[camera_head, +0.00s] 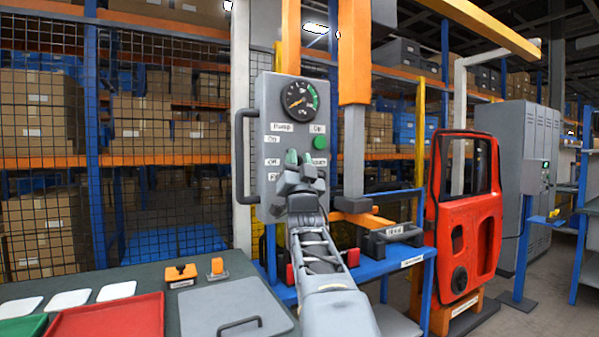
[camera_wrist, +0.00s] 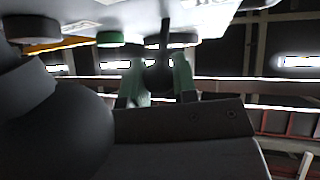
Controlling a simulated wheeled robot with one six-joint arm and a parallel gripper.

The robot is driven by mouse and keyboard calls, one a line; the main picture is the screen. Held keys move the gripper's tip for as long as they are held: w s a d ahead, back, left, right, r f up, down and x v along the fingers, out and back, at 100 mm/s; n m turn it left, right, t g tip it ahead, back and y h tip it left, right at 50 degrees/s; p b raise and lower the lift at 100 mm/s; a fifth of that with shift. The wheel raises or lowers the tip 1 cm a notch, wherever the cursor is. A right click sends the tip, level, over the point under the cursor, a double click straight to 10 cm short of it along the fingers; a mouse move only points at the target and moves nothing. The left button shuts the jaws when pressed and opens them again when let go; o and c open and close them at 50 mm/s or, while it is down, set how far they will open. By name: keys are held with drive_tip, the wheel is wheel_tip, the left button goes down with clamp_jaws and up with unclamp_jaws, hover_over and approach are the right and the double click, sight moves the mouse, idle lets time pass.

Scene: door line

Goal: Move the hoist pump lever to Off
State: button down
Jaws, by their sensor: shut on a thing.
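The grey hoist control panel (camera_head: 268,120) stands upright ahead of me, with labels reading Pump, On and Off on its left side. My gripper (camera_head: 303,160) is at the panel's lower middle, near the height of the Off label (camera_head: 272,175). In the wrist view my gripper (camera_wrist: 159,78) has its green-tipped fingers closed around the dark round knob of the pump lever (camera_wrist: 157,76). The lever's thin stem runs from the knob to the panel face. In the head view my gripper hides the lever, so its exact setting cannot be told.
The panel also carries a gauge (camera_head: 301,98), a green button (camera_head: 319,143) and a dark side handle (camera_head: 244,155). An orange and grey hoist post (camera_head: 354,80) stands close on the right. A red door (camera_head: 466,215) is further right, and a workbench (camera_head: 218,268) is at the lower left.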

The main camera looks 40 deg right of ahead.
idle(0.5)
drive_tip(key=c, duration=0.9)
unclamp_jaws()
drive_tip(key=b+v, duration=0.3)
drive_tip(key=v, duration=1.1)
drive_tip(key=shift+w, duration=0.1)
drive_tip(key=shift+r, duration=0.15)
